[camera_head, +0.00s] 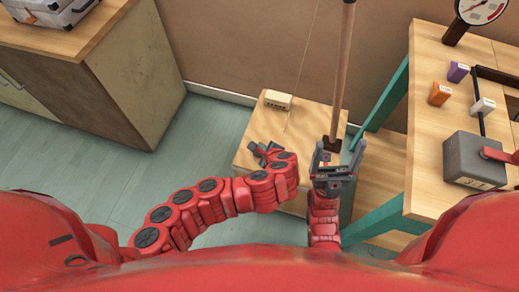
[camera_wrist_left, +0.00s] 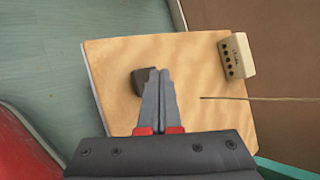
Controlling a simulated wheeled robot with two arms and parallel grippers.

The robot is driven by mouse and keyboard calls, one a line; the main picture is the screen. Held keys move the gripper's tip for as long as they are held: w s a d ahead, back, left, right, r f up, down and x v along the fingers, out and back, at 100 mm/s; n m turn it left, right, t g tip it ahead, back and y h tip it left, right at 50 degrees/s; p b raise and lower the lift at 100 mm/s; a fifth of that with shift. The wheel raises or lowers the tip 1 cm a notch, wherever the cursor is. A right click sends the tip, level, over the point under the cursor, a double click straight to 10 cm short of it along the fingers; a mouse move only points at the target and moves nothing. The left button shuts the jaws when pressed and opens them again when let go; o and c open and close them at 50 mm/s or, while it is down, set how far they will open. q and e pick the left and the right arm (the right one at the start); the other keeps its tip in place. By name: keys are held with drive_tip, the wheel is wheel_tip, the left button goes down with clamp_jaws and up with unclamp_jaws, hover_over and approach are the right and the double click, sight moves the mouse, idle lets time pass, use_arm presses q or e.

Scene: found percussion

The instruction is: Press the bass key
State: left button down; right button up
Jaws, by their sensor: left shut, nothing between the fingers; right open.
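A light wooden box top (camera_head: 245,160) has a small dark block (camera_wrist_left: 145,82) on it, which may be the bass key; no readable label shows on it. My left gripper (camera_head: 257,149) is shut and empty over the wooden top. In the left wrist view its fingertips (camera_wrist_left: 160,74) overlap the block's right side; I cannot tell whether they touch it. In the head view the gripper seems to hide the block. My right gripper (camera_head: 333,160) is open, to the right of the left one, in front of the foot of an upright wooden stick (camera_head: 343,70).
A cream block with dark holes (camera_wrist_left: 236,55) sits at the box's far edge, also in the head view (camera_head: 277,100). A thin string (camera_head: 301,75) rises from the box. A table (camera_head: 425,90) at right carries coloured tags and a grey box (camera_head: 470,160). A cabinet (camera_head: 130,80) stands left.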

use_arm(q)
drive_tip(key=shift+f+b, duration=0.45)
drive_tip(key=shift+f+b, duration=0.5)
idle(0.8)
drive_tip(key=shift+r, duration=0.1)
drive_tip(key=shift+r+p, duration=0.7)
drive_tip(key=shift+r, duration=0.2)
drive_tip(key=shift+r+p, duration=1.8)
drive_tip(key=shift+r, duration=0.75)
drive_tip(key=shift+f, duration=0.1)
